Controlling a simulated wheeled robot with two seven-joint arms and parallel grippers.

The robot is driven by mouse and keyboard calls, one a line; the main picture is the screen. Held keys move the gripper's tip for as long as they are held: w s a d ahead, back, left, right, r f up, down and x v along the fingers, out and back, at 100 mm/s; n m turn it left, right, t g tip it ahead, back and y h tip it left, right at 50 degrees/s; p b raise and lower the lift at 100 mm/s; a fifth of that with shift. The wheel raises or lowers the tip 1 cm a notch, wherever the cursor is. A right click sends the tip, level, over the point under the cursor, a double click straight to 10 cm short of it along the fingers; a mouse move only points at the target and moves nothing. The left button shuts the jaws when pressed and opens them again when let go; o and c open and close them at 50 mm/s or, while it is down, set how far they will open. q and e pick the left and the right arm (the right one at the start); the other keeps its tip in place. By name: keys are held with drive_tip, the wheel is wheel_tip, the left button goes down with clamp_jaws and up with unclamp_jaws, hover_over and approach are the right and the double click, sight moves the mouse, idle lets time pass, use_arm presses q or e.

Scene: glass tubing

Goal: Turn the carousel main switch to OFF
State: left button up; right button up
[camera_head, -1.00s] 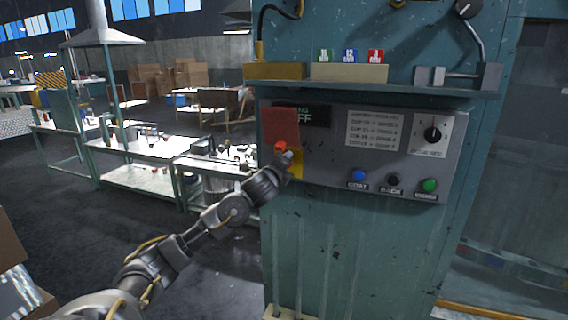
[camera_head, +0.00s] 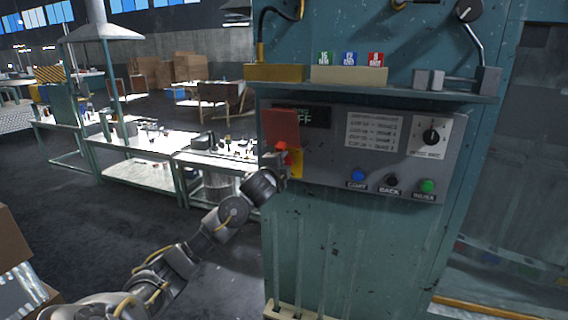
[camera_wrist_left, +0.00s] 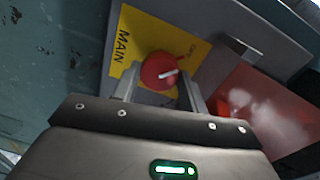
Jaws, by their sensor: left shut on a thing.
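The main switch is a red round knob (camera_wrist_left: 158,71) with a white pointer line on a yellow plate (camera_wrist_left: 134,35) marked MAIN. In the wrist view the pointer slants, its right end towards small lettering on the plate that is hard to read. My left gripper (camera_wrist_left: 158,92) is shut on the knob, one finger on each side of it. In the head view the left gripper (camera_head: 279,172) is at the lower left of the control panel (camera_head: 330,165), and the knob (camera_head: 282,147) shows just above it. My right gripper is not in view.
A raised red cover (camera_head: 282,125) is above the switch and partly hides a dark display (camera_head: 316,117) ending in "FF". Blue (camera_head: 358,175), black (camera_head: 392,180) and green (camera_head: 428,186) buttons and a black dial (camera_head: 431,136) are to the right. A shelf (camera_head: 400,90) overhangs the panel.

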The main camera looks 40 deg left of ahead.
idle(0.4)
use_arm(q)
drive_tip(key=o, duration=1)
drive_tip(key=shift+c, duration=0.2)
